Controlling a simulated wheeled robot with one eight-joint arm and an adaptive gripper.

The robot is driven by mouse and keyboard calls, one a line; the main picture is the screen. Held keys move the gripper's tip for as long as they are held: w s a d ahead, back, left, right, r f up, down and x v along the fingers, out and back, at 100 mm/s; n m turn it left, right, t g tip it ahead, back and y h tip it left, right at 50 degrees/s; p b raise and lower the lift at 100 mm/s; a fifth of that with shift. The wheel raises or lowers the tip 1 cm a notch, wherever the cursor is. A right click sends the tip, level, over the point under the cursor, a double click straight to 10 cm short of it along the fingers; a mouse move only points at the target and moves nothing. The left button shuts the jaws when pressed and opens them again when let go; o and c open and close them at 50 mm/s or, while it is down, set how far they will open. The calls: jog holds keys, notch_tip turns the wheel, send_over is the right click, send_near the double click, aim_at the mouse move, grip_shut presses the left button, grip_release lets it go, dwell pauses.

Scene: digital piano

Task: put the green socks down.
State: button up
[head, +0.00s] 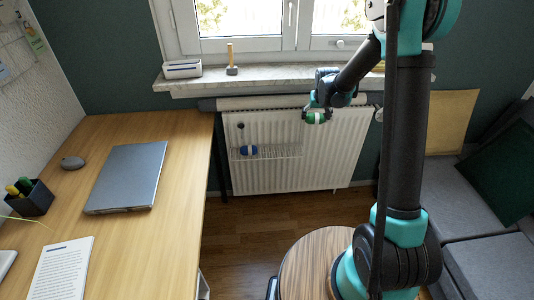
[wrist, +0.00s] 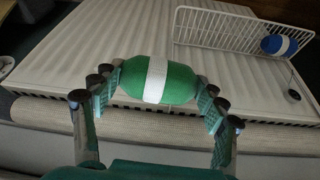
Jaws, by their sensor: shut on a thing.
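The green socks (wrist: 179,84), a rolled bundle with a white band (wrist: 155,79), are held between the two fingers of my gripper (wrist: 158,98) in the wrist view. In the head view the green socks (head: 315,118) show at my gripper (head: 317,113), in front of the upper part of the white radiator (head: 335,150). My gripper is shut on the bundle. A white wire rack (head: 275,152) hangs on the radiator's front, lower and to the left of my gripper. Blue socks (head: 249,150) with a white band rest at the rack's left end.
The stone windowsill (head: 210,82) is above the radiator, with a mallet-like object (head: 232,60) and a white box (head: 182,69) on it. A wooden desk (head: 185,150) with a laptop (head: 128,175) stands left. A round wooden table (head: 310,262) is below. The rack's right part looks free.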

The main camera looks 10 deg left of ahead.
jog(key=w+a+n, duration=0.1)
jog(key=a, duration=1.1)
notch_tip(320, 180, down, 20)
jog(key=shift+a, duration=0.15)
jog(key=o, duration=1.1)
jog(key=shift+f, duration=0.15)
